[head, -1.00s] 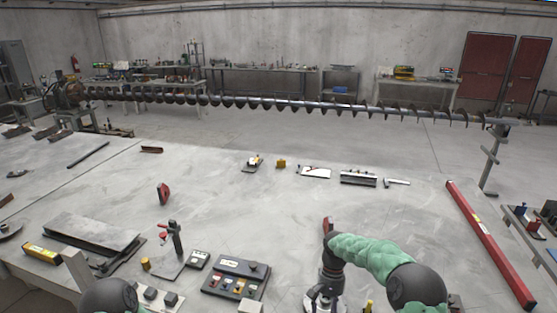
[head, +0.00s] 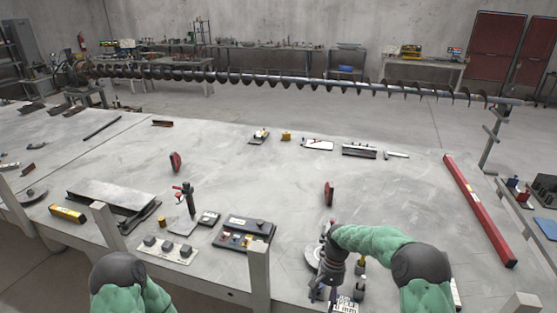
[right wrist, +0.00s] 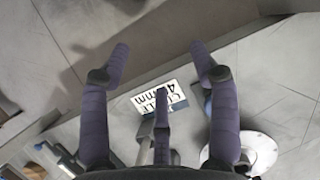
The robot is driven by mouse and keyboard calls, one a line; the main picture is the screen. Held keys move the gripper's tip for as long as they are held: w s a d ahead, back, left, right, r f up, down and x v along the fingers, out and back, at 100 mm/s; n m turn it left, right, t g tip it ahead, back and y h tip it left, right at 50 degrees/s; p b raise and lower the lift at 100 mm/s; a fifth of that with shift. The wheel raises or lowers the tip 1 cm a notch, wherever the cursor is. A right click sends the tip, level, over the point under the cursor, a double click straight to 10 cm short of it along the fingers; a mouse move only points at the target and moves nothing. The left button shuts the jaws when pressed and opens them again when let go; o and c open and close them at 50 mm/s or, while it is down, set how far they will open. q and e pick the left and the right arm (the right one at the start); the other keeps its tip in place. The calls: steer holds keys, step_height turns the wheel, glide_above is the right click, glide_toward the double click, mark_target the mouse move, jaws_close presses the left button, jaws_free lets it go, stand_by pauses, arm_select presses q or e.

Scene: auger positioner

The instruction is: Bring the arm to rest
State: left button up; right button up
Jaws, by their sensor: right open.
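My right arm (head: 385,245), in a green sleeve, reaches in from the lower right of the head view over the near part of the table. Its gripper (head: 322,290) hangs low near the table's front edge, partly hidden by the wrist. In the right wrist view the gripper's purple fingers (right wrist: 160,62) are spread apart with nothing between the tips. A white printed card (right wrist: 160,98) shows behind the fingers. Of my left arm only the green-sleeved part (head: 120,280) shows at the lower left; its gripper is out of view.
A round metal disc (head: 314,257) lies beside my right gripper. A dark red upright piece (head: 328,192) stands beyond it. A control box (head: 243,231) is to the left. A long red bar (head: 480,210) lies at the right edge. The table's middle (head: 250,175) is clear.

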steer(key=s+a+f+t+y+b, duration=0.1)
steer(key=s+a+f, duration=0.2)
steer(key=s+f, duration=0.6)
steer(key=s+a+f+t+y+b, duration=0.1)
steer(key=s+a+f+t+b, duration=0.1)
steer(key=s+f, duration=0.65)
steer(key=s+f+t+b, duration=0.1)
steer(key=s, duration=0.7)
steer(key=shift+s+a+f, duration=0.15)
steer(key=shift+s+f, duration=0.1)
